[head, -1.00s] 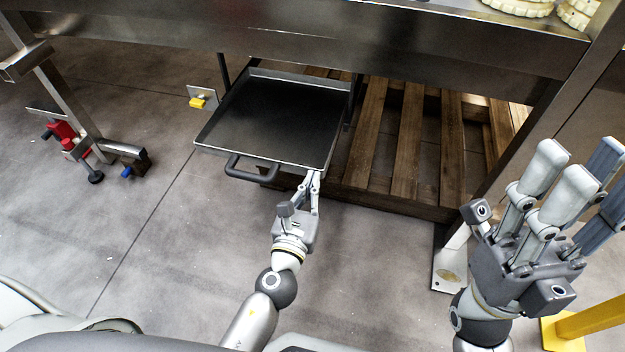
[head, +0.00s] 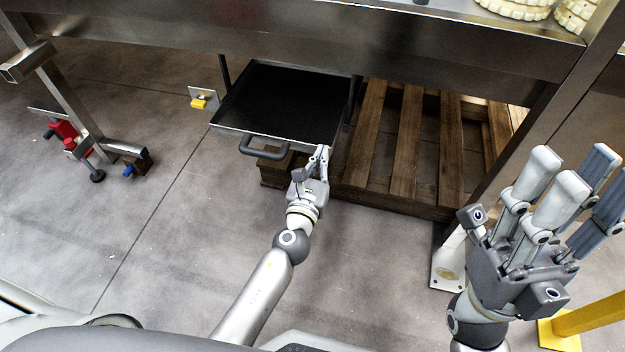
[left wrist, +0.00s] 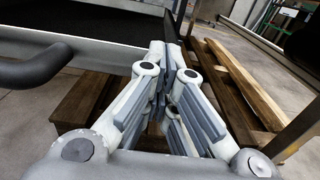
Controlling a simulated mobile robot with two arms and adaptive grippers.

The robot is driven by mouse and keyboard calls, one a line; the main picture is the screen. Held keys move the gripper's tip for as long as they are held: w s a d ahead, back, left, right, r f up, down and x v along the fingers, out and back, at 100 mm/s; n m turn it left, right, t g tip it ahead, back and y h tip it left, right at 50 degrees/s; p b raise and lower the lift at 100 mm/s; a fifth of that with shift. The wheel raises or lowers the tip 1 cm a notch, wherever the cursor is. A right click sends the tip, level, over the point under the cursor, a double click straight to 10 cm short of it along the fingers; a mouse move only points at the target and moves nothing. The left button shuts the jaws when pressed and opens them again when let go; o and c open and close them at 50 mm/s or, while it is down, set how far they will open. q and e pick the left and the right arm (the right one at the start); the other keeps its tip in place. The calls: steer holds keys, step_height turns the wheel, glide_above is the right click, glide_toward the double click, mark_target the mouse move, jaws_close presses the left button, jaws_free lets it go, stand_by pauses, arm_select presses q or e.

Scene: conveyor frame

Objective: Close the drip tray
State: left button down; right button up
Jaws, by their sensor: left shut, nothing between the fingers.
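The drip tray (head: 283,103) is a shallow dark pan with a metal rim and a dark handle (head: 264,148) on its front. It hangs below the conveyor frame and sticks out partway, its back part hidden under the frame. My left gripper (head: 321,150) is shut and empty, its fingertips at the right part of the tray's front edge. In the left wrist view the shut fingers (left wrist: 166,62) are at the tray's front wall (left wrist: 100,52), right of the handle (left wrist: 35,68). My right gripper (head: 570,180) is open and empty at the right, away from the tray.
A wooden pallet (head: 405,150) lies under the frame, right of the tray. The frame's beam (head: 300,45) runs above. A frame leg with red and blue fittings (head: 68,135) stands at left. A yellow post (head: 595,318) is at lower right. The floor in front is clear.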

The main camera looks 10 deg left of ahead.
mark_target(331, 134)
arm_select(q)
steer(key=w+b, duration=0.1)
steer(key=w, duration=0.9)
steer(key=shift+w+d, duration=0.15)
steer(key=shift+w, duration=0.15)
steer(key=shift+s, duration=0.1)
steer(key=shift+s, duration=0.1)
